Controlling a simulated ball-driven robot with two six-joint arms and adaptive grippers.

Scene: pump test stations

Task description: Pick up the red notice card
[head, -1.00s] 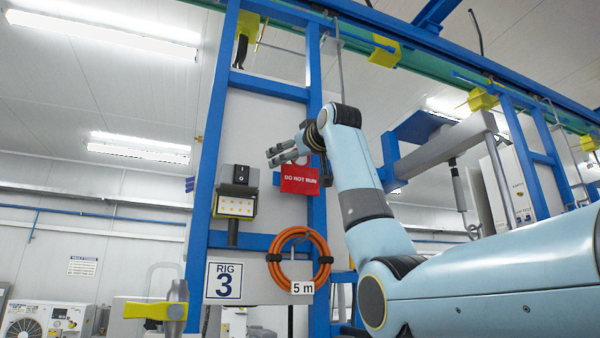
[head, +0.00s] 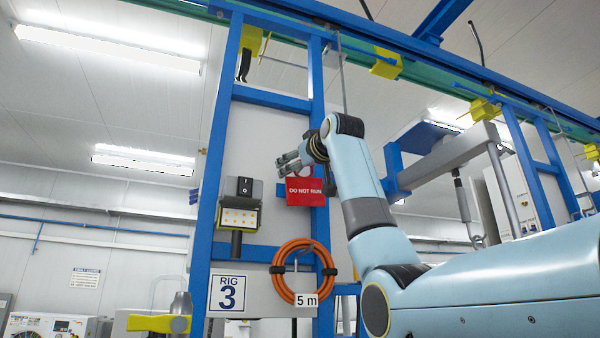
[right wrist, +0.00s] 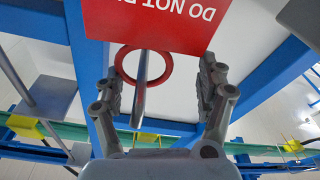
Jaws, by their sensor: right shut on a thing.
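The red notice card (head: 305,192) with white "DO NOT RUN" lettering is in front of the blue frame of rig 3. In the right wrist view the card (right wrist: 155,20) is upside down at the top, with a red ring (right wrist: 122,68) at its edge. A metal rod (right wrist: 141,85) runs past or through the ring; I cannot tell which. My left gripper is not in view.
A switch box (head: 240,190) with a yellow-edged panel (head: 238,216) is left of the card. An orange hose coil (head: 278,270) with a "5 m" tag (head: 307,300) hangs below. The RIG 3 sign (head: 228,293) and a yellow lever (head: 150,323) are lower left.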

